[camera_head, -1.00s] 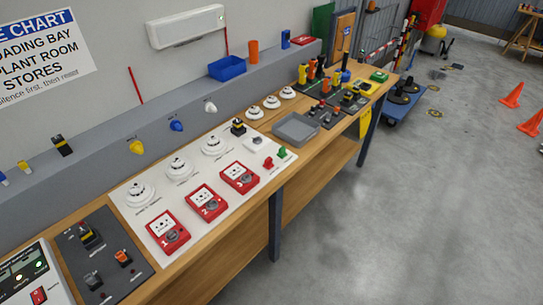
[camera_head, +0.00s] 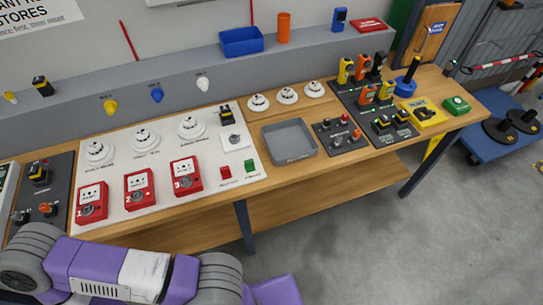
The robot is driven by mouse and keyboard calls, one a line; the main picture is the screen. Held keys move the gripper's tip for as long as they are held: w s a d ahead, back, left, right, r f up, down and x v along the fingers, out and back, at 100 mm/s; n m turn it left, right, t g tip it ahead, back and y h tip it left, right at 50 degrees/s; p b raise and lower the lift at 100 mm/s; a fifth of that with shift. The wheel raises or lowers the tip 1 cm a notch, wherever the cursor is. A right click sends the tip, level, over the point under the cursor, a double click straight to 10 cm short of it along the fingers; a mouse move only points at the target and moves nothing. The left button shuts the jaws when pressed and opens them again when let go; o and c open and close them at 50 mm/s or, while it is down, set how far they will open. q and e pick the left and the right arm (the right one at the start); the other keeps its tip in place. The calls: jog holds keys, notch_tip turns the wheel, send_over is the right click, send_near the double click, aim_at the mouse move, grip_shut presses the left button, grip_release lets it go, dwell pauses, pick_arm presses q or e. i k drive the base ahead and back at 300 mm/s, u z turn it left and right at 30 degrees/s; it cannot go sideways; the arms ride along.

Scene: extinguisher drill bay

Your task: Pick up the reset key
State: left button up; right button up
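I cannot make out the reset key for certain at this size. A yellow plate (camera_head: 424,112) with dark lettering that seems to read RESET lies at the right end of the bench, with a small dark piece on it. Left of it, a blue piece with a black upright handle (camera_head: 408,80) stands on the bench. One of my purple arms crosses the bottom left, in front of the bench. Neither gripper shows, so what they hold is hidden.
The wooden bench (camera_head: 335,161) carries a white panel with red numbered call points (camera_head: 187,176), an empty grey tray (camera_head: 289,141), dark control panels and a green box (camera_head: 457,105). A blue bin (camera_head: 241,41) sits on the ledge. Floor (camera_head: 370,250) in front is clear.

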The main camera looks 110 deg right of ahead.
aim_at(225, 171)
jog(key=k, duration=0.45)
jog(key=z, duration=0.65)
